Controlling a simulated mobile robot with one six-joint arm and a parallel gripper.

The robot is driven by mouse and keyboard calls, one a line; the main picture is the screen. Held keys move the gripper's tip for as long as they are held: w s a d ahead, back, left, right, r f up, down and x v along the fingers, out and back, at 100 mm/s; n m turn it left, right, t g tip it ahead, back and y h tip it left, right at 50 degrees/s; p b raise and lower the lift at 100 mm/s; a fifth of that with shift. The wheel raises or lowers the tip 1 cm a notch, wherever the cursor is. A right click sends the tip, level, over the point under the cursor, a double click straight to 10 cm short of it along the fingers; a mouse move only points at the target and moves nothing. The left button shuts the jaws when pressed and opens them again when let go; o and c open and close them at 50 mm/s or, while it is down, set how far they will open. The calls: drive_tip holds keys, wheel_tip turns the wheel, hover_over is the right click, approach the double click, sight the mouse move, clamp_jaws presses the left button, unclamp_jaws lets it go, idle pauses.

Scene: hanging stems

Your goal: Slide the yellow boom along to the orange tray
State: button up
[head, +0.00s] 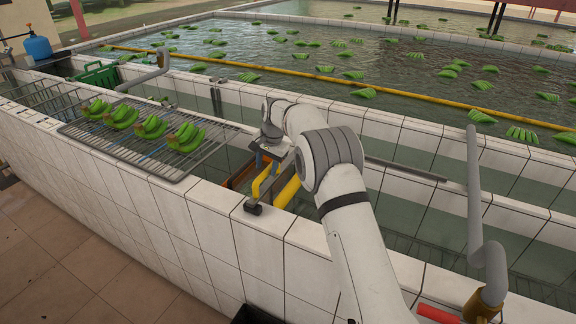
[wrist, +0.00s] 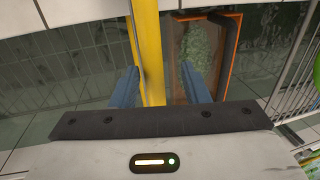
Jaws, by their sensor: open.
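The yellow boom (wrist: 148,35) runs top to bottom in the wrist view, between the two blue fingers of my gripper (wrist: 160,67). The fingers are open, with a gap showing beside the boom. I cannot tell whether either finger touches it. Near my gripper (head: 265,160) in the head view, yellow bars (head: 289,191) show in the near trough, partly hidden by my arm. The orange tray (wrist: 231,50), with green, leafy-looking contents, is just right of the boom. Its edge (head: 239,176) also shows left of the bars in the head view.
A wire rack (head: 165,166) with green banana bunches (head: 185,138) lies across the trough at left. White tiled walls (head: 215,215) edge the trough. Grey bent pipes (head: 475,200) stand at right and at the back left. A long yellow bar (head: 350,89) crosses the pool behind.

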drive_tip(key=r, duration=0.2)
drive_tip(key=r+b, duration=0.1)
drive_tip(key=r, duration=0.1)
drive_tip(key=d+r, duration=0.1)
drive_tip(key=r, duration=0.1)
drive_tip(key=shift+s+r+b, duration=0.3)
drive_tip(key=shift+r, duration=0.1)
drive_tip(key=shift+d+r, duration=0.15)
drive_tip(key=shift+r, duration=0.3)
drive_tip(key=s+d+r+n+t+h, duration=0.1)
drive_tip(key=s+d+r, duration=0.5)
drive_tip(key=s+d, duration=0.3)
drive_tip(key=s+d+r+n, duration=0.1)
drive_tip(key=s+d+r, duration=0.55)
drive_tip(key=s, duration=0.35)
drive_tip(key=s+d+f+n, duration=0.1)
drive_tip(key=s+d+f, duration=0.3)
drive_tip(key=s, duration=0.8)
drive_tip(key=s+d+f+n+t+h, duration=0.1)
drive_tip(key=s+d+f, duration=0.3)
drive_tip(key=s, duration=0.9)
drive_tip(key=shift+d+n, duration=0.5)
drive_tip(key=shift+d, duration=0.1)
